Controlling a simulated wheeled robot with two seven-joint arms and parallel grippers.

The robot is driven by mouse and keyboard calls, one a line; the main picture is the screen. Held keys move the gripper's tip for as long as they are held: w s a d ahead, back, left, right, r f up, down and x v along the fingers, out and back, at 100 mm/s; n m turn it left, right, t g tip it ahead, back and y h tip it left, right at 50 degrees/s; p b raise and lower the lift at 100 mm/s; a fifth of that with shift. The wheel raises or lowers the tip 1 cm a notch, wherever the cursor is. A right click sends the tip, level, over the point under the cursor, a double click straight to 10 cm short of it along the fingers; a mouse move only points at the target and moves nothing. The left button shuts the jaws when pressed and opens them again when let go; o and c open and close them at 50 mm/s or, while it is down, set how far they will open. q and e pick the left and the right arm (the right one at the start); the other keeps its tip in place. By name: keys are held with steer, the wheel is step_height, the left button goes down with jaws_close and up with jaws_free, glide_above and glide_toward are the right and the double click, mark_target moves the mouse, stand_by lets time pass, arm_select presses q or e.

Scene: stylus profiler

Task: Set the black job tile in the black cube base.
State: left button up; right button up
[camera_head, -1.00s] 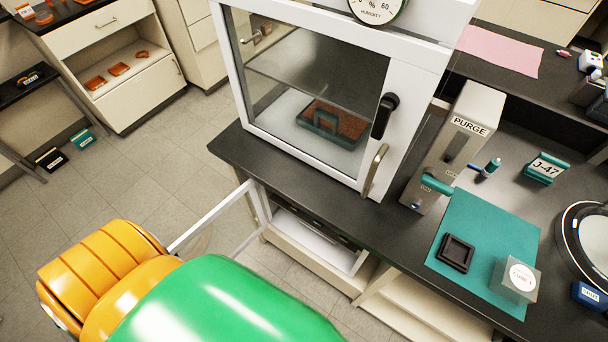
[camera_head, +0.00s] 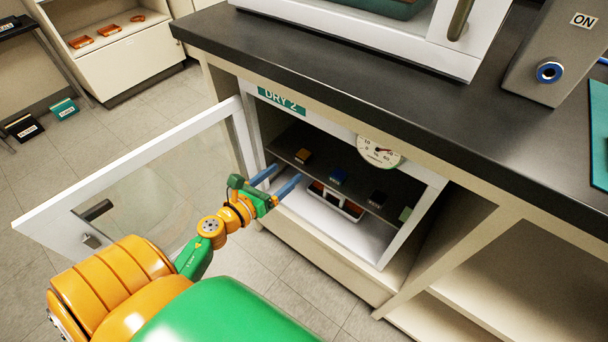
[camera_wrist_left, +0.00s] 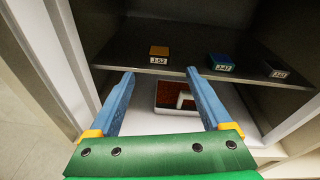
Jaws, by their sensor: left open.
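The black job tile (camera_head: 377,198) sits on the dark shelf inside the open DRY 2 cabinet, right of a blue tile (camera_head: 339,177) and an orange tile (camera_head: 304,156). In the left wrist view the black tile (camera_wrist_left: 277,71) is at the far right of the shelf, its label too small to read surely. My left gripper (camera_head: 286,181) is open and empty at the cabinet mouth, near the orange tile's end of the shelf. In the left wrist view its blue fingers (camera_wrist_left: 161,74) point at the shelf, apart from all tiles. The black cube base is out of view now.
The cabinet's glass door (camera_head: 140,180) stands open to the left. Below the shelf is a tray with a handle (camera_head: 337,199). The black worktop (camera_head: 380,95) overhangs the cabinet; a teal mat (camera_head: 600,135) shows at right.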

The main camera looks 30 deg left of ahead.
mark_target(300, 158)
arm_select(q)
steer(key=w, duration=0.2)
steer(key=w+m, duration=0.1)
steer(key=w, duration=0.2)
steer(key=w+m, duration=0.1)
steer(key=w, duration=0.1)
steer(key=shift+w+f, duration=0.15)
steer(key=shift+f, duration=0.1)
jaws_close()
steer(key=shift+h, duration=0.3)
step_height(300, 158, up, 7)
steer(key=p, duration=0.5)
step_height(300, 158, up, 3)
steer(key=p, duration=0.3)
steer(key=c, duration=0.6)
jaws_free()
steer(key=shift+c, duration=0.2)
jaws_close()
arm_select(e)
step_height(300, 158, up, 6)
steer(key=s+a, duration=0.2)
steer(key=shift+s+r+g, duration=0.15)
steer(key=shift+s+g, duration=0.25)
